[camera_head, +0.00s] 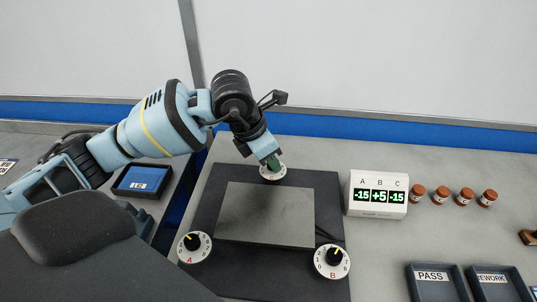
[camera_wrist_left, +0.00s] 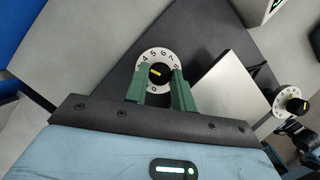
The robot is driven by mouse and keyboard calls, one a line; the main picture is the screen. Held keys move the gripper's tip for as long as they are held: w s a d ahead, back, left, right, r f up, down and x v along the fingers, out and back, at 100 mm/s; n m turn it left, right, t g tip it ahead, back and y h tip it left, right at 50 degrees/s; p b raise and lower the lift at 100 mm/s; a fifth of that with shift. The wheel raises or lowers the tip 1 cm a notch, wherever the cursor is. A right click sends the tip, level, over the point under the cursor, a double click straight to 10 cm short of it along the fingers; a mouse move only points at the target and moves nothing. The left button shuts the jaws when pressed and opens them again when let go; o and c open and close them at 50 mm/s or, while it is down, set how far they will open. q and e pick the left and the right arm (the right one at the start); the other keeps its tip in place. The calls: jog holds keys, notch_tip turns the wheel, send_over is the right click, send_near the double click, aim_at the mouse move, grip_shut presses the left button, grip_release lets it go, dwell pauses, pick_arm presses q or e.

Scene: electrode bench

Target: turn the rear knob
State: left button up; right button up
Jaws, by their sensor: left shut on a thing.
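The rear knob's white numbered dial (camera_head: 273,176) sits at the back edge of the dark panel (camera_head: 205,205). My left gripper (camera_head: 273,160) reaches down onto it and hides most of the knob in the head view. In the left wrist view, the black knob (camera_wrist_left: 155,72) with its yellow pointer line lies between the green fingers of my left gripper (camera_wrist_left: 158,82), which are shut on it. The front knobs are A (camera_head: 193,242) at left and B (camera_head: 333,257) at right. My right gripper is not in view.
A white display (camera_head: 377,195) reads A -15, B +5, C -15. Several brown-capped jars (camera_head: 441,195) stand right of it. Trays labelled PASS (camera_head: 433,277) and REWORK (camera_head: 493,279) lie front right. A grey plate (camera_head: 265,215) covers the panel's middle.

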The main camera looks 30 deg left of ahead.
pick_arm(q)
jog(key=shift+n+y+p, duration=0.4)
jog(key=shift+n, duration=0.7)
jog(key=o, duration=1)
jog(key=shift+r+t, duration=0.1)
jog(key=shift+t, duration=0.2)
jog(key=d+v, duration=0.1)
jog(key=v, duration=0.6)
jog(key=shift+a+r, duration=0.35)
jog(key=shift+a, duration=0.1)
jog(key=shift+s+f, duration=0.1)
jog(key=shift+s, duration=0.15)
